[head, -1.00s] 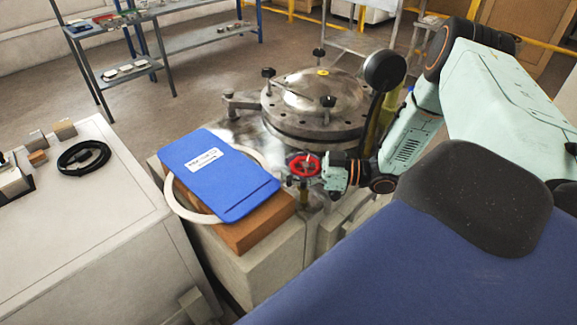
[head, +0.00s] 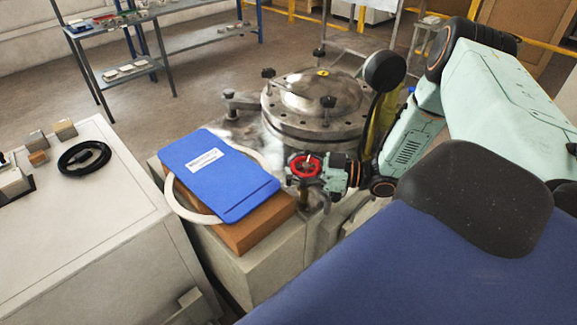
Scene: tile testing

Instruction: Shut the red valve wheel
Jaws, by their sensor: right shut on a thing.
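The red valve wheel (head: 304,167) sits at the front of the round metal vessel (head: 315,100), just right of the blue folder. My right gripper (head: 325,172) reaches in from the right and is shut on the wheel's right side. The fingers are small in the view and partly hide the wheel's right rim. My left gripper is not in view.
A blue folder (head: 218,172) and a pale ring (head: 183,202) lie on a brown block (head: 252,228) left of the wheel. A shelf (head: 130,70) stands behind on open floor.

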